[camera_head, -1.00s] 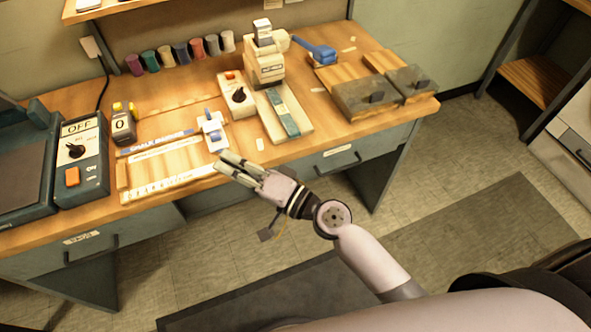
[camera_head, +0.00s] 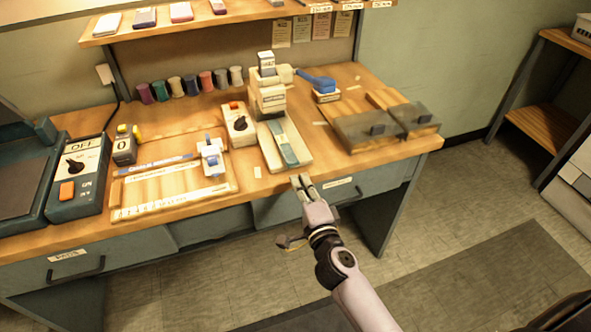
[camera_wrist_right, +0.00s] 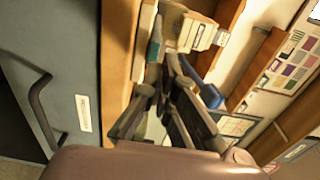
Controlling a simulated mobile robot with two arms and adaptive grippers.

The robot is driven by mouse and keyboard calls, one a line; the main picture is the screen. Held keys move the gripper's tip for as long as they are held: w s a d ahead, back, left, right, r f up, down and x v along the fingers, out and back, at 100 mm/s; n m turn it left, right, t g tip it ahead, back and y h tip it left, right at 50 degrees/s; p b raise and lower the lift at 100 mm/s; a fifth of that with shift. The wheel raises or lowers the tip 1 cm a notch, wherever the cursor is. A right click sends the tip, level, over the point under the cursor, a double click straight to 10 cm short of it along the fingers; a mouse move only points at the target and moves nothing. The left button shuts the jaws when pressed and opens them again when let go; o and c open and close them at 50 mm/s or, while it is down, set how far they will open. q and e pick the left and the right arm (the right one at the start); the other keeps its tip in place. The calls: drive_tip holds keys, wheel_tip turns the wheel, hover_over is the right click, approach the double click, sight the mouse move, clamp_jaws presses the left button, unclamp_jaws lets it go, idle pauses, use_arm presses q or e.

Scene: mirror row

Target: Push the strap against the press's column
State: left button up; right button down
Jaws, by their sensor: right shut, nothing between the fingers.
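The press (camera_head: 268,90) is a cream machine with an upright column and a flat base at the middle of the bench. The strap (camera_head: 285,140), a flat teal strip, lies lengthwise on the press's base. Its far end lies close to the column; I cannot tell whether they touch. My right gripper (camera_head: 302,180) is shut and empty at the bench's front edge, just in front of the strap's near end, apart from it. In the right wrist view the fingers (camera_wrist_right: 165,100) point towards the press (camera_wrist_right: 195,32), and part of the strap (camera_wrist_right: 155,40) shows beside them. My left gripper is not seen.
A cream control box with a black knob (camera_head: 238,124) stands left of the press. A blue-handled tool (camera_head: 318,84) and dark-covered wooden blocks (camera_head: 372,128) are to the right. A wooden board (camera_head: 172,188) lies left. A drawer handle (camera_head: 345,190) sticks out below the bench edge.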

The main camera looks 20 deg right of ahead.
sight(293, 164)
drive_tip(key=w, duration=0.4)
drive_tip(key=shift+w+b, duration=0.25)
drive_tip(key=shift+b, duration=0.15)
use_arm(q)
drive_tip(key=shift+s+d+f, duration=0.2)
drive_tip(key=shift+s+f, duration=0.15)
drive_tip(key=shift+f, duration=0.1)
use_arm(e)
drive_tip(key=shift+w, duration=0.1)
drive_tip(key=shift+w+p, duration=0.5)
drive_tip(key=shift+w, duration=0.65)
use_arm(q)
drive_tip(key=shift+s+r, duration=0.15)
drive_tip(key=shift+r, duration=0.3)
use_arm(e)
drive_tip(key=shift+s+r, duration=0.1)
drive_tip(key=shift+r, duration=0.05)
